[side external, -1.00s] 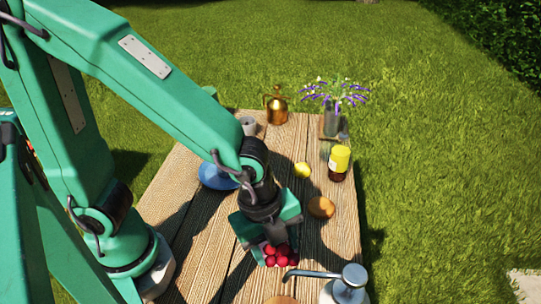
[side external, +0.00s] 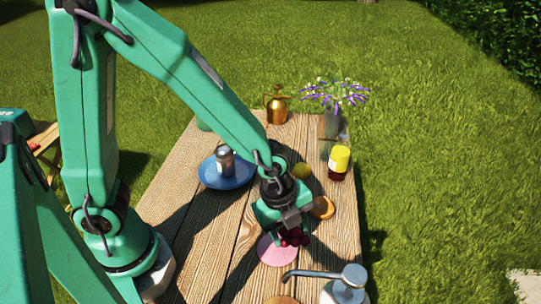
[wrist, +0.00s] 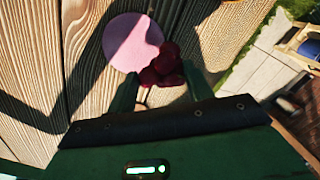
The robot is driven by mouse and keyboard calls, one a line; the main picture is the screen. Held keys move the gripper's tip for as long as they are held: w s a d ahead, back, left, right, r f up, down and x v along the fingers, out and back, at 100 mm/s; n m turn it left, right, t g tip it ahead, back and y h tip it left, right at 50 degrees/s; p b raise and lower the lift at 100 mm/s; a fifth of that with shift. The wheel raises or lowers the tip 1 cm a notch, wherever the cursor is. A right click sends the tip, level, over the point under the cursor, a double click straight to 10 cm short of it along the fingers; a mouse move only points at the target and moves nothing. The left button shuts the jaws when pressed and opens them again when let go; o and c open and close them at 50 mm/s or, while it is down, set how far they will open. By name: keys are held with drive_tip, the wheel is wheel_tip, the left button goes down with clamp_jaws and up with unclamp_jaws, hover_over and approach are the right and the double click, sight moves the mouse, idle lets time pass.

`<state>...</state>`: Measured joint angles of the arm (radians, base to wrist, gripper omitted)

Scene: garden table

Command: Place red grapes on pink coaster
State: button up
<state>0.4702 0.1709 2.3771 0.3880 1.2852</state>
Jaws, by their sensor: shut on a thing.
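The red grapes (side external: 294,237) hang between the fingers of my gripper (side external: 291,224), which is shut on them. They also show dark red between the fingertips in the wrist view (wrist: 162,68). The pink coaster (side external: 272,252) lies flat on the wooden table, just below and left of the grapes in the side view. In the wrist view the grapes cover the lower right edge of the coaster (wrist: 128,38). I cannot tell whether the grapes touch it.
A blue plate (side external: 238,180) with a metal shaker (side external: 225,160) stands left of my gripper. A yellow-capped jar (side external: 339,162) is farther back.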

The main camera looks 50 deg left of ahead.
sight(288, 240)
drive_tip(key=shift+s+x, duration=0.2)
drive_tip(key=shift+x, duration=0.75)
drive_tip(key=shift+s+x, duration=0.15)
drive_tip(key=shift+x, duration=0.75)
drive_tip(key=shift+a+f, duration=0.15)
drive_tip(key=o, duration=1.3)
drive_tip(key=v, duration=1.2)
drive_tip(key=shift+a, duration=0.1)
